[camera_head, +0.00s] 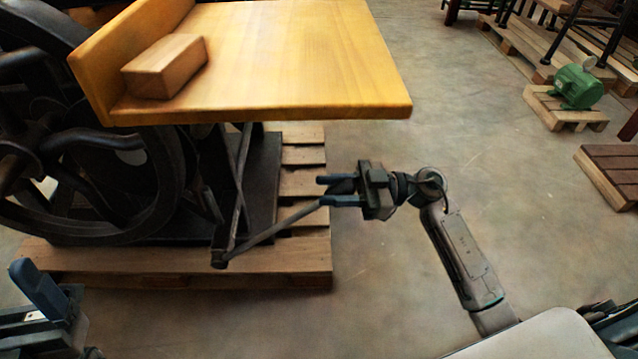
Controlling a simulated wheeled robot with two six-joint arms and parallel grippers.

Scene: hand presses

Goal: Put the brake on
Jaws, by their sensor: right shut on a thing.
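A thin dark metal brake lever (275,231) slants up to the right from a pivot low on the press. My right gripper (327,191) is shut on the lever's free end, which lies between its blue-tipped fingers. The fingers partly hide the lever's end. My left gripper (42,292) shows only in part at the lower left corner, with a blue finger pointing up. It is apart from the lever, and its opening cannot be made out.
The black press wheel (85,215) stands at the left on a wooden pallet (290,270). A yellow wooden table (290,60) with a wooden block (165,67) overhangs the lever. A green motor (577,87) on a small pallet stands far right. Floor between is clear.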

